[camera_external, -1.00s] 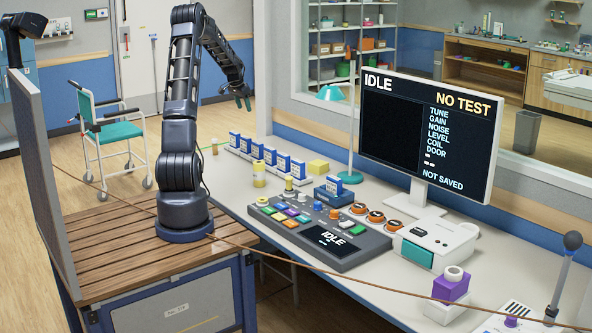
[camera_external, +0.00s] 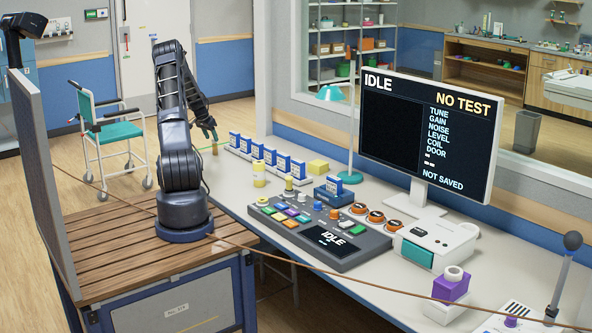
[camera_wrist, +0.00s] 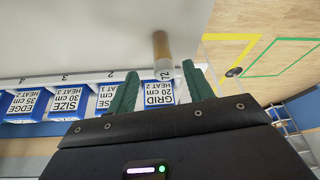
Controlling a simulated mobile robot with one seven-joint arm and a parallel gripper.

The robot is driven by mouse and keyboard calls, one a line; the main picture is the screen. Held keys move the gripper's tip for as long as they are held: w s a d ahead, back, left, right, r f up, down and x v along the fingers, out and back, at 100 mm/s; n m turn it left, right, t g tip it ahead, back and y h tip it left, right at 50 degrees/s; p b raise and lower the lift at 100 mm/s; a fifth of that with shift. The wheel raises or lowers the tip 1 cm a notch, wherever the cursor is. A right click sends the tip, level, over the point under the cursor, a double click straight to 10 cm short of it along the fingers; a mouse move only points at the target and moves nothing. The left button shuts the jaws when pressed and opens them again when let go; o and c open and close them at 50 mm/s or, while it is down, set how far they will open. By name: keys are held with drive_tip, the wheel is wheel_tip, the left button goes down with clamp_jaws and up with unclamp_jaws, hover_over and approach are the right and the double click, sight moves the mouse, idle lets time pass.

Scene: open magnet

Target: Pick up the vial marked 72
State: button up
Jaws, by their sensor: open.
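The vial (camera_wrist: 162,50) marked 72 shows in the wrist view with a tan upper part and a white label, just beyond and between my green fingertips. In the external view the small vial (camera_external: 215,148) is at the far left end of the bench, beside the row of blue cards. My gripper (camera_wrist: 160,74) is open, with one finger to each side of the vial's line in the wrist view. In the external view my gripper (camera_external: 210,132) hangs just above the vial. I cannot tell whether either finger touches it.
A blue card marked GRID (camera_wrist: 160,94) shows between my fingers, in a white rack (camera_wrist: 65,78) with several similar cards. A control console (camera_external: 325,232) and a monitor (camera_external: 425,135) are farther right.

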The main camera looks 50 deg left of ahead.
sight(216, 147)
drive_tip(key=shift+a+x, duration=0.1)
drive_tip(key=shift+x, duration=2)
drive_tip(key=shift+a+x, duration=0.15)
drive_tip(key=shift+x, duration=1.9)
drive_tip(key=shift+w, duration=0.1)
drive_tip(key=c, duration=1.1)
